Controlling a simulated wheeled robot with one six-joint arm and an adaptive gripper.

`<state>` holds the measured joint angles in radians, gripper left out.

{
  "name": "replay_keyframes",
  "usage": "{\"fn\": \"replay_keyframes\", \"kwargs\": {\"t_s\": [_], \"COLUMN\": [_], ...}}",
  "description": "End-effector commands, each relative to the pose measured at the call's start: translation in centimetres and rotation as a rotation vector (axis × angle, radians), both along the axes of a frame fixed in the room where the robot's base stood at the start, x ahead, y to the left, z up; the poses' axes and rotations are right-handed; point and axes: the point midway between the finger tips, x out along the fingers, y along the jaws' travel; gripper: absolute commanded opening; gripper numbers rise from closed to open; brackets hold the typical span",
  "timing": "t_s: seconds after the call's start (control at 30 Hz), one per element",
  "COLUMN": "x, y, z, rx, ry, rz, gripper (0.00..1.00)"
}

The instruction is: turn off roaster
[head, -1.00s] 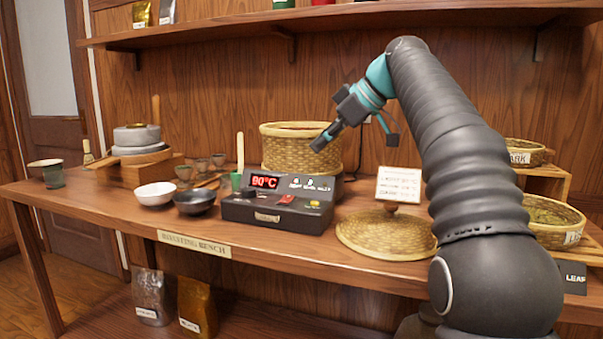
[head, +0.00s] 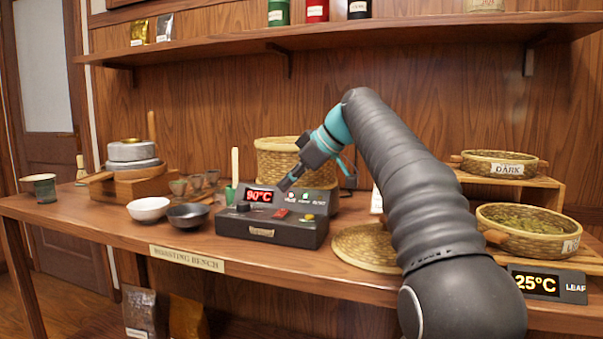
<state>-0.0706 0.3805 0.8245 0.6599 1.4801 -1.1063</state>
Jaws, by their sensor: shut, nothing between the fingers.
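The roaster's dark control box (head: 272,235) stands on the bench in the head view. Its red display (head: 260,196) reads 90°C. A dark knob (head: 243,206), a red switch (head: 281,214) and a yellow button (head: 308,217) show on its face. A woven basket (head: 275,158) stands just behind the box. My gripper (head: 285,186) is shut and empty. Its tip points down and left, in front of the panel just right of the display. Whether it touches the panel I cannot tell.
A white bowl (head: 148,209) and a dark bowl (head: 188,216) stand left of the box. A woven lid (head: 362,249) lies right of it, partly behind my arm. Baskets labelled DARK (head: 497,164) and one of leaves (head: 530,228) stand at right, by a 25°C display (head: 536,284).

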Motion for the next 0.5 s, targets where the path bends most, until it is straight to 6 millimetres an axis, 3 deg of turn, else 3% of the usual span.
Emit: {"fn": "replay_keyframes", "kwargs": {"t_s": [0.03,0.2,0.5], "x": [0.2,0.5,0.6], "y": [0.7,0.3,0.3], "z": [-0.8,-3.2,-4.4], "rx": [0.0,0.0,0.001], "ry": [0.001,0.001,-0.002], "rz": [0.002,-0.001,0.0], "gripper": [0.0,0.0,0.0]}}
